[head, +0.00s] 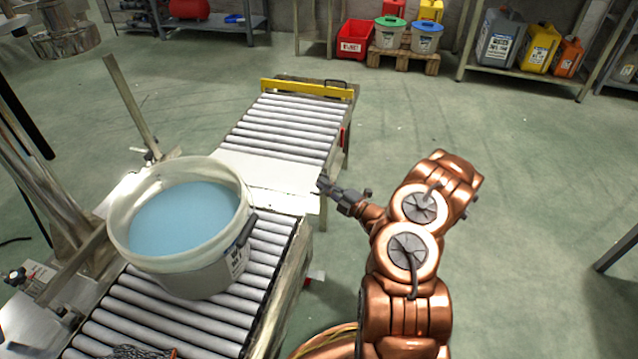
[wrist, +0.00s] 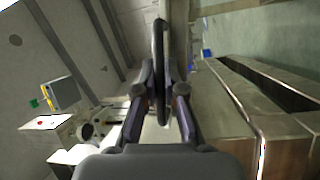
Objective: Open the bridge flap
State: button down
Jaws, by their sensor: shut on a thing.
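The bridge flap (head: 265,180) is a pale flat plate between the near and far roller sections in the head view. It looks to lie level with the rollers, bridging them. My gripper (head: 323,184) is at the flap's right edge, reaching in from the right. In the wrist view my gripper (wrist: 160,80) is shut on a dark, slim loop handle (wrist: 160,38) that stands between its fingertips. In the head view the fingers hide the handle, so its joint with the flap cannot be made out.
A large pale bucket (head: 205,262) of blue liquid stands on the near rollers (head: 150,318), close to the flap. The far rollers (head: 280,125) are empty and end at a yellow bar (head: 306,88). Open green floor (head: 540,200) lies right of the conveyor.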

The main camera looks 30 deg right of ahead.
jog(key=shift+r, duration=0.2)
jog(key=c, duration=1.2)
grip_release()
jog(key=shift+c, duration=0.2)
jog(key=v, duration=1.2)
